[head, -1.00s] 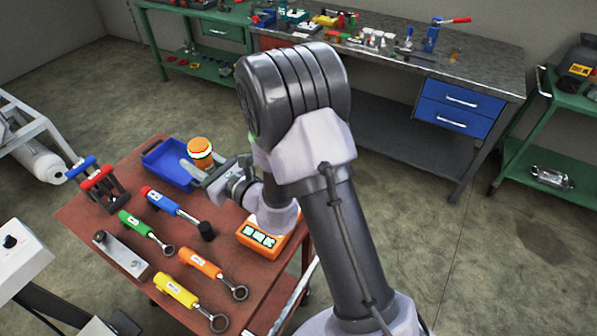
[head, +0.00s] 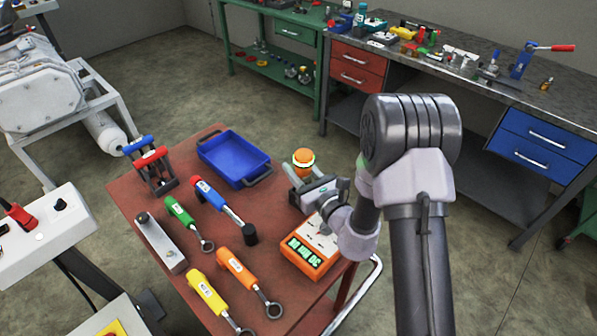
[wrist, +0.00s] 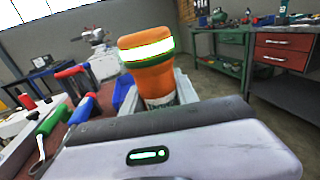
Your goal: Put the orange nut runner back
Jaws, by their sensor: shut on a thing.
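The orange nut runner (head: 303,158) has a rounded orange top with a bright white and green band. My gripper (head: 304,181) is shut on it and holds it roughly upright at the far right of the red-brown table (head: 132,190). The nut runner also shows in the wrist view (wrist: 148,68), tilted slightly, with the pale fingers beside its lower part. Its lower end is hidden by the gripper. I cannot tell how high it is above the table.
A blue tray (head: 234,157) lies left of my gripper. A small rack (head: 152,170), several coloured wrenches and an orange device with a display (head: 312,246) are on the table. A workbench (head: 455,88) stands behind, with open floor between.

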